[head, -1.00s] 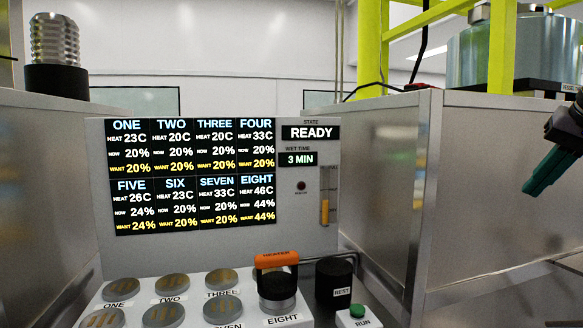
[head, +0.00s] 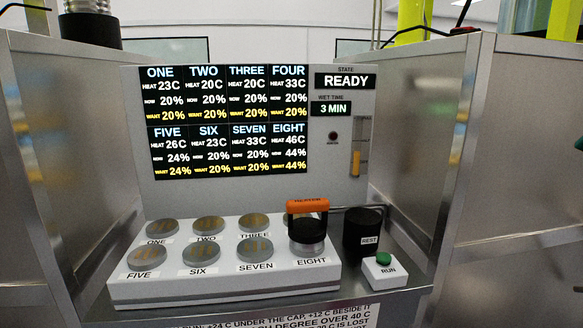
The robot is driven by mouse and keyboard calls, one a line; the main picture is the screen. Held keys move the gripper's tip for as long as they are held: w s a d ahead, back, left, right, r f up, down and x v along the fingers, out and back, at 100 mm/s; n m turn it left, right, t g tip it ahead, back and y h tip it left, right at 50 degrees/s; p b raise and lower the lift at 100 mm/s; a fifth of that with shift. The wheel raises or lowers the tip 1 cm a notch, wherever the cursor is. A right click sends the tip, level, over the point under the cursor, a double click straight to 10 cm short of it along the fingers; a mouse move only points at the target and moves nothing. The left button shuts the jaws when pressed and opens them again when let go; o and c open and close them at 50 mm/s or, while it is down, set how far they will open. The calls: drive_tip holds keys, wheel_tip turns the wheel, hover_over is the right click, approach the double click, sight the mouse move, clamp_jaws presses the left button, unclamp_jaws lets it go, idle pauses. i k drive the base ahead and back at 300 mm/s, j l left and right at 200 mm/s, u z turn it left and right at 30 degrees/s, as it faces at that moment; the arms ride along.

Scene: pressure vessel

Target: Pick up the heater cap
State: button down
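The heater cap (head: 307,226) is a black cylinder with an orange handle across its top. It sits upright on the pad labelled EIGHT, at the front right of the white block (head: 225,288). It hides most of the pad behind it. A cable runs from it to the right. Only a small dark green tip, likely my gripper (head: 579,144), shows at the right edge. It is well to the right of the cap and apart from it. Its fingers cannot be made out.
A black REST stand (head: 362,235) is close right of the cap. A RUN box (head: 384,272) with a green button is in front of it. The display panel (head: 345,120) reads READY, with EIGHT at 46C. Metal cabinet walls (head: 425,150) flank the shelf on both sides.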

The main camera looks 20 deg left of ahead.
sight(307, 234)
drive_tip(key=u, duration=1.25)
drive_tip(key=j+u, duration=0.35)
